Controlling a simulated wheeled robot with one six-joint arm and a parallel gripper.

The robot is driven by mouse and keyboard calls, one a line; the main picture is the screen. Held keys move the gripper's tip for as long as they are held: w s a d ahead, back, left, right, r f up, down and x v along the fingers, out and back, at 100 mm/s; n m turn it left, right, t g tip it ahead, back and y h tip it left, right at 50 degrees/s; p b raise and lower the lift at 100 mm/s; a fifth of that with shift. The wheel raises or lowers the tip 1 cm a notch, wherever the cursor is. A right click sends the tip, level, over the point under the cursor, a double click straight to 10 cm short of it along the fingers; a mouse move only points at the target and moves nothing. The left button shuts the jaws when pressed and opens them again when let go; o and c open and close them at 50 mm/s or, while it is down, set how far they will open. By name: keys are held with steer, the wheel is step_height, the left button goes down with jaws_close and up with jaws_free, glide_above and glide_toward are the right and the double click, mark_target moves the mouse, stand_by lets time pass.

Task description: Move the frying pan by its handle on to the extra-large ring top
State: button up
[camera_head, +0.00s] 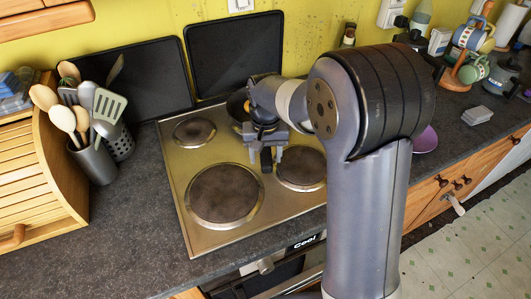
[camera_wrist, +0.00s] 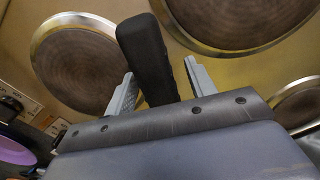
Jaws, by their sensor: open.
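The frying pan (camera_head: 237,106) is dark and sits at the back right of the hob, largely hidden by my arm. Its black handle (camera_wrist: 144,52) points toward the hob's middle. In the wrist view the handle lies between my two fingers, with gaps beside it. My gripper (camera_head: 267,158) is open around the handle; it also shows in the wrist view (camera_wrist: 161,72). The extra-large ring (camera_head: 224,194) is the big brown front-left plate, bare; it also shows in the wrist view (camera_wrist: 240,15). The pan's body is out of the wrist view.
The front-right ring (camera_head: 301,168) and small back-left ring (camera_head: 194,132) are bare. A utensil pot (camera_head: 95,160) and a wooden bread bin (camera_head: 40,185) stand left of the hob. Black boards (camera_head: 235,55) lean on the wall behind. A purple bowl (camera_head: 425,140) is at the right.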

steer(key=shift+r, duration=0.15)
steer(key=shift+r+p, duration=3.25)
steer(key=shift+r, duration=0.7)
step_height(320, 180, up, 11)
steer(key=b, duration=0.1)
steer(key=shift+f, duration=0.2)
step_height(320, 180, down, 12)
steer(key=shift+r, duration=0.15)
